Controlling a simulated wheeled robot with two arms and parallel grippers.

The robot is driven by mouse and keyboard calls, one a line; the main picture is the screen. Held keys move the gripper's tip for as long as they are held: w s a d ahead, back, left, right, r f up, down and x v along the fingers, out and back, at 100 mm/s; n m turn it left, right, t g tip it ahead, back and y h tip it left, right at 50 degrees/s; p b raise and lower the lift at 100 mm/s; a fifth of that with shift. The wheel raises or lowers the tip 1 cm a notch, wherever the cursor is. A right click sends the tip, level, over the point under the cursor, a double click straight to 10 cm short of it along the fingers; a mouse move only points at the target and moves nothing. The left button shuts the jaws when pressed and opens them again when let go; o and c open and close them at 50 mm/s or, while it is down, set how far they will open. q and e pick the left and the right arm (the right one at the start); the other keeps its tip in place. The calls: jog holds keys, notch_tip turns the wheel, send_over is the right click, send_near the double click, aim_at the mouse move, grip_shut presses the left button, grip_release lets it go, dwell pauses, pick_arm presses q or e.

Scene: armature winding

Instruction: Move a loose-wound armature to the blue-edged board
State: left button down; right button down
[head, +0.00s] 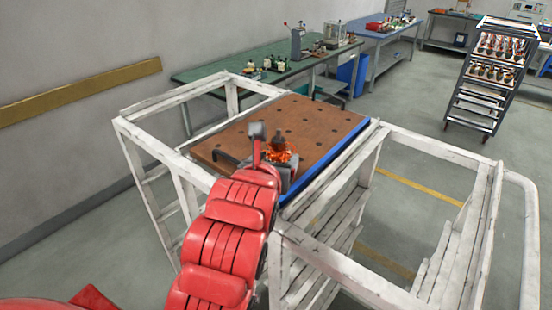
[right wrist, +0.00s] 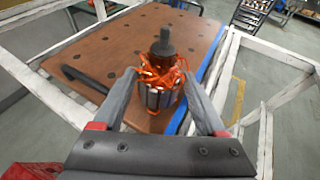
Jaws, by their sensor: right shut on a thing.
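The armature (right wrist: 160,84) has loose orange windings and a dark shaft standing up. It is between the fingers of my right gripper (right wrist: 160,100), which is shut on it. In the head view the armature (head: 280,152) shows partly behind my red right arm, near the front of the blue-edged board (head: 315,126). The board is brown with dark holes and a blue strip on its right edge; it also shows in the right wrist view (right wrist: 110,45). The armature is upright over the board's near part; I cannot tell whether its base touches. My left gripper is out of view.
The board lies on a white frame rack (head: 160,135) with open rails and slatted shelves. Green (head: 235,70) and blue (head: 375,45) workbenches stand behind. A wheeled rack (head: 492,75) with several armatures stands at the back right. Most of the board's top is clear.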

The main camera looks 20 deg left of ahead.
dwell(0.5)
grip_release()
